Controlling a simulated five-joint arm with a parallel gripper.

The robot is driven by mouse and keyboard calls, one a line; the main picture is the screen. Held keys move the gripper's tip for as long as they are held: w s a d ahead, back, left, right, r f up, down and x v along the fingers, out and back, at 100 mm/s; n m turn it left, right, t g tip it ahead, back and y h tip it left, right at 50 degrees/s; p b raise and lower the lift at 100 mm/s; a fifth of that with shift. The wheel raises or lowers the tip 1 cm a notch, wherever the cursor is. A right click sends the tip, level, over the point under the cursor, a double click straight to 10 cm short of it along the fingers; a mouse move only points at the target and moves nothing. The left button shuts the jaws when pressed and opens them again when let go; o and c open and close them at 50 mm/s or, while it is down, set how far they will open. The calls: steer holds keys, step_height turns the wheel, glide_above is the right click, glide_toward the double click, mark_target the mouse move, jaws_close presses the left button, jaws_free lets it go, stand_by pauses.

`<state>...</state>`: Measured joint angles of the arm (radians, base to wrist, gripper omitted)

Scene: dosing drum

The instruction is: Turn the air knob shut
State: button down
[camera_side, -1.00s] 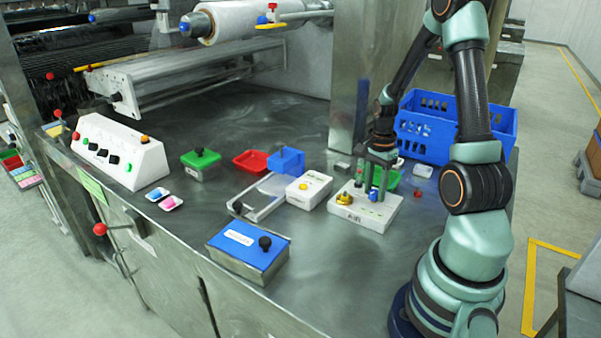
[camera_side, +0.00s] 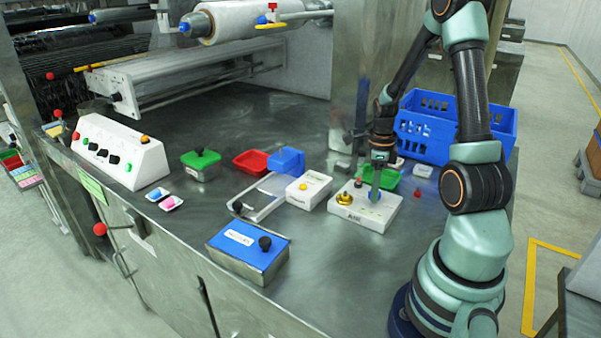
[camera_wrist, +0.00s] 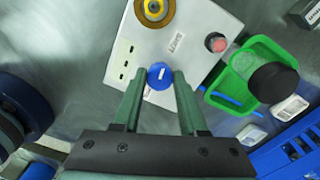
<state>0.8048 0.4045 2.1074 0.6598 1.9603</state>
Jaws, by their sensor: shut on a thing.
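The air box (camera_side: 375,218) is a white box with AIR lettering on its front, on the steel table in front of my arm. Its blue knob (camera_wrist: 160,76) carries a white pointer line and sits between my fingertips in the wrist view. My gripper (camera_wrist: 161,74) is shut on the blue knob, one finger on each side. In the side view my gripper (camera_side: 375,190) reaches down onto the box and partly hides the knob. A brass fitting (camera_wrist: 155,10) and a red button (camera_wrist: 215,42) are on the same box top. Small printed marks lie left of the knob.
A green tray (camera_wrist: 222,92) lies close beside the box, and a blue crate (camera_side: 455,145) stands behind. A white box with a yellow button (camera_side: 315,190) is to the left. A blue-lidded box (camera_side: 245,240) stands at the table's front. The table between them is partly clear.

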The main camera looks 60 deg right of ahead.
steer(key=shift+s+m, duration=0.1)
steer(key=shift+m, duration=0.6)
steer(key=shift+d+m, duration=0.1)
steer(key=shift+m, duration=0.2)
steer(key=shift+c, duration=2.2)
jaws_free()
step_height(320, 180, up, 12)
steer(key=shift+r, duration=0.1)
